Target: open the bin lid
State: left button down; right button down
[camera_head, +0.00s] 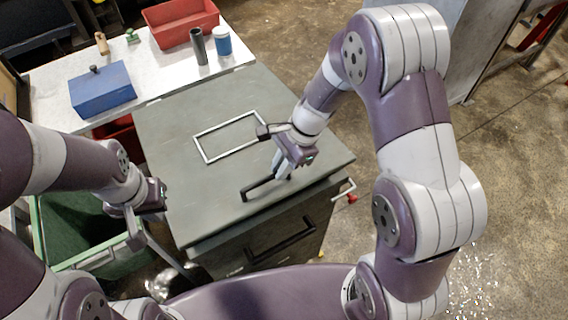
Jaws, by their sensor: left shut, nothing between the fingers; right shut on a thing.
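The bin is a grey-green box whose flat lid (185,195) faces up, with a white rectangular outline on it. The lid appears to lie down on the bin body; I cannot make out a clear gap. A black bar handle (248,192) sits near the lid's front edge. My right gripper (282,174) reaches down over the lid and is shut on the handle at its right end, partly hiding it. My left gripper (136,236) is shut and empty, left of the bin and above a green container.
A second black handle (280,241) is on the bin's front face. A green open container (40,240) stands at the left. Behind is a white table (150,73) with a blue box (102,90), red tray (182,24), dark cylinder (198,47) and blue jar (223,42).

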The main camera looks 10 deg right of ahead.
jog(key=w+a+r+p, duration=0.2)
jog(key=w+r+p, duration=0.3)
jog(key=r, duration=0.6)
jog(key=w+a+r+p, duration=0.1)
jog(key=w+r+p, duration=0.5)
jog(key=r+p, duration=0.4)
jog(key=shift+w+a+r, duration=0.15)
jog(key=shift+a+r, duration=0.2)
jog(key=shift+r, duration=0.3)
jog(key=c, duration=1.2)
grip_release()
jog(key=shift+c, duration=0.2)
jog(key=shift+o, duration=0.6)
jog(key=shift+w+a+f, duration=0.25)
jog(key=shift+w+f, duration=0.05)
jog(key=shift+w, duration=0.4)
jog(key=shift+s+d+r, duration=0.15)
jog(key=shift+s, duration=0.2)
